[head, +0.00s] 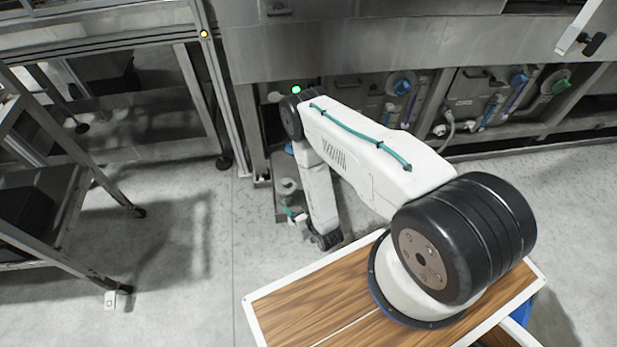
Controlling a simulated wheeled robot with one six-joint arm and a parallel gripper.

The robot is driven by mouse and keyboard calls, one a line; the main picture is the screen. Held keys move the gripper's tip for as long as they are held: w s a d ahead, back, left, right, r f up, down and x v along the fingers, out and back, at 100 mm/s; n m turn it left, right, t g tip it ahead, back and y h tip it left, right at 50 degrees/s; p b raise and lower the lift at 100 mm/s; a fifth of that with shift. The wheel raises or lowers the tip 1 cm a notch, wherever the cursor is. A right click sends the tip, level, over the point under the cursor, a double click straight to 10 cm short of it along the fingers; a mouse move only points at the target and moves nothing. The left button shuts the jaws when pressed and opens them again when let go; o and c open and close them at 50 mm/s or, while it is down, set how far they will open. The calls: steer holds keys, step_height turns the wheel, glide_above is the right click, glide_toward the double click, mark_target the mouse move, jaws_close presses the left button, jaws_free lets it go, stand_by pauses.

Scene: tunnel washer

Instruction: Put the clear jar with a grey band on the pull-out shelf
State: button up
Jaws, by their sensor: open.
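A low grey pull-out shelf (265,207) juts from the bottom of the washer, left of my forearm. A small, pale round object with a grey ring, which looks like the clear jar (288,187), stands upright on it. Its details are too small to be sure. My arm reaches out and down over the shelf. My gripper (294,216) is low at the arm's far end, just in front of the jar-like object, and looks apart from it. Its jaws are open; the fingertips are small and partly hidden.
The steel washer (330,45) stands behind, with pipes and valves (400,85) at the right. A metal rack (75,205) stands at the left. Grey floor (185,230) lies open between the rack and my body. A small blue thing (289,148) sits behind the shelf.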

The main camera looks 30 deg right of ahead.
steer(key=shift+g, duration=0.6)
steer(key=w+r, duration=0.4)
steer(key=w, duration=0.1)
steer(key=w+r, duration=0.5)
steer(key=shift+w, duration=0.15)
steer(key=w+r+g, duration=0.1)
steer(key=w+r, duration=0.3)
steer(key=r, duration=0.6)
steer(key=w+r+g, duration=0.2)
steer(key=w+r, duration=0.1)
steer(key=r, duration=0.7)
steer(key=s+d+r+g+h, duration=0.1)
steer(key=s+r, duration=0.3)
steer(key=r, duration=0.8)
steer(key=s+d+r+g, duration=0.15)
steer(key=s+r, duration=0.25)
steer(key=r, duration=0.7)
steer(key=s+r+g, duration=0.1)
steer(key=s+r, duration=0.5)
steer(key=s, duration=0.6)
steer(key=s+r+g, duration=0.2)
steer(key=s+r, duration=0.3)
steer(key=s, duration=0.7)
steer(key=s+r+g, duration=0.2)
steer(key=s+r, duration=0.4)
steer(key=s, duration=0.6)
steer(key=shift+s+a+r+m, duration=0.2)
steer(key=shift+a+r+m, duration=0.1)
steer(key=shift+m, duration=0.1)
